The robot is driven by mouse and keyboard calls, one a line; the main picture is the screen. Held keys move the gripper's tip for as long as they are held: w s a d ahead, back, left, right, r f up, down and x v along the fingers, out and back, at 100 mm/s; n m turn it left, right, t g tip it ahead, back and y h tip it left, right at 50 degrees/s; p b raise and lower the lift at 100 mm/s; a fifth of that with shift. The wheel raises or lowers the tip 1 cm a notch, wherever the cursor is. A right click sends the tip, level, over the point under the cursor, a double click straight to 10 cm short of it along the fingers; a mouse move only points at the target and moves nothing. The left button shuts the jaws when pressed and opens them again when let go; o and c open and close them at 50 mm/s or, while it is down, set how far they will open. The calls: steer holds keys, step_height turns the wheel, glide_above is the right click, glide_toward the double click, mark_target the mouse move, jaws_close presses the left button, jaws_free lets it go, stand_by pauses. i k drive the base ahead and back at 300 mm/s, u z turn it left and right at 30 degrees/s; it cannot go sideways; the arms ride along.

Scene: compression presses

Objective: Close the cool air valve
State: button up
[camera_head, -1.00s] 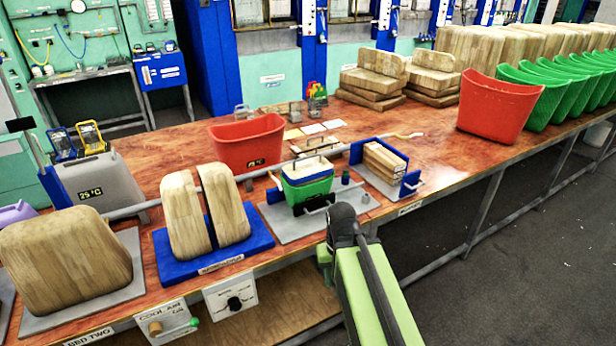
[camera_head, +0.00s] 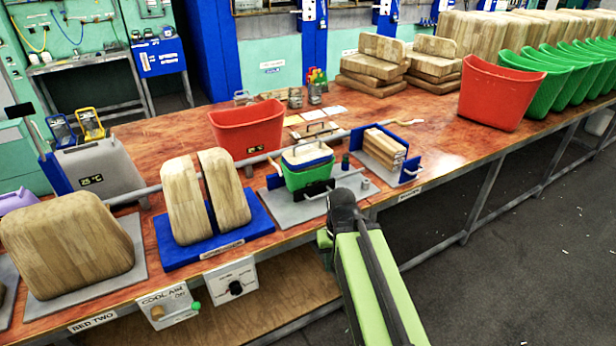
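The cool air valve panel (camera_head: 168,306) is a white box labelled COOL AIR, fixed under the front edge of the bench at lower left. It carries a tan round knob (camera_head: 157,313) and a small green knob (camera_head: 196,306) on its right side. The setting of the valve is too small to tell. My green and black arm reaches up from the bottom right. Its dark end (camera_head: 342,212) is at the bench's front edge, to the right of the panel and apart from it. My gripper's fingers do not show clearly.
A second white box (camera_head: 232,281) with a black knob hangs right of the panel. Above stand wooden blocks on a blue base (camera_head: 170,256), a green tub on a grey plate (camera_head: 307,178) and a red tub (camera_head: 248,130).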

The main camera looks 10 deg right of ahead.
mark_target(179, 313)
steer(key=u, duration=1.35)
steer(key=k, duration=1.25)
steer(key=u, duration=0.3)
steer(key=i, duration=1.6)
steer(key=u, duration=0.1)
